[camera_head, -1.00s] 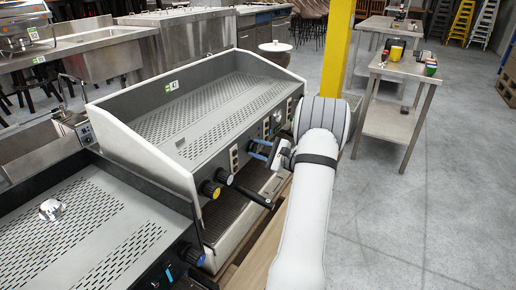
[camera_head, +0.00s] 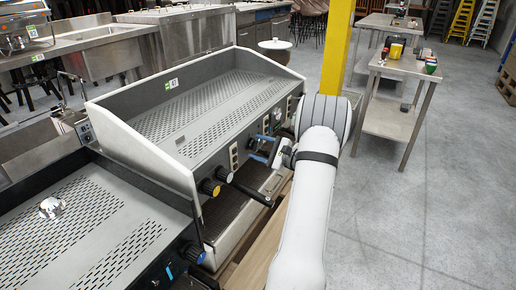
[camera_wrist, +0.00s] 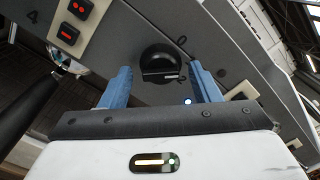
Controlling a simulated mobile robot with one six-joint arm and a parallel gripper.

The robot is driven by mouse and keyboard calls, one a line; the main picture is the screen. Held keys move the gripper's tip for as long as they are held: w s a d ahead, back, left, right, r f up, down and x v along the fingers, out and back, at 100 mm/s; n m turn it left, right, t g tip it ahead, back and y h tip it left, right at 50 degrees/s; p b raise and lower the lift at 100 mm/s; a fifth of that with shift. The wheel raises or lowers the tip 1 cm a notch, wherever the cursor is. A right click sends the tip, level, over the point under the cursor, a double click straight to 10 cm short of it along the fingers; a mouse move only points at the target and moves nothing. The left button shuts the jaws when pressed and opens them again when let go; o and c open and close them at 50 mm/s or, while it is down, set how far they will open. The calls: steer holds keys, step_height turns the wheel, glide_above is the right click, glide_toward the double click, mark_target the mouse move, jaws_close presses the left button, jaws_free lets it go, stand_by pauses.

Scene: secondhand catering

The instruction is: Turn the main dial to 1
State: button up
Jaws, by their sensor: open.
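The main dial is a round black knob (camera_wrist: 158,62) on the grey front panel of the espresso machine (camera_head: 205,165). In the wrist view it has a pale pointer line at its lower right, and a "0" is printed on the panel at its upper right. My gripper (camera_wrist: 161,80) is open, with one blue finger on each side of the dial in the picture. I cannot tell whether the fingers touch it. In the head view my gripper (camera_head: 261,149) is at the right part of the machine's front, and the dial cannot be made out there.
Red-lit switches (camera_wrist: 73,20) sit left of the dial in the wrist view. A yellow post (camera_head: 337,50) and a steel table (camera_head: 405,70) stand behind; open floor lies right.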

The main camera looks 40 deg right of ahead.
steer(key=p+v, duration=0.1)
steer(key=v, duration=0.6)
steer(key=shift+s, duration=0.25)
steer(key=s+a+r+n+g+y+p, duration=0.1)
steer(key=a+r+n+g+p, duration=0.4)
steer(key=a, duration=0.5)
steer(key=s+a+r+n+g+y+p, duration=0.1)
steer(key=s+a+r+n+g+p, duration=0.2)
steer(key=a+r, duration=0.55)
steer(key=a+r+n+g+p, duration=0.3)
steer(key=a+r+g+p, duration=0.15)
steer(key=a, duration=0.75)
steer(key=s+a+r+n+h+p, duration=0.4)
steer(key=s+r+n+p, duration=0.1)
steer(key=s+r+p, duration=0.1)
steer(key=s+a+r+n+g+h+p, duration=0.1)
steer(key=s+a+r+n+h+p, duration=0.3)
steer(key=s+r, duration=0.5)
steer(key=shift+s+n+h+p, duration=0.5)
steer(key=shift+s+n+p, duration=0.3)
steer(key=shift+n, duration=0.4)
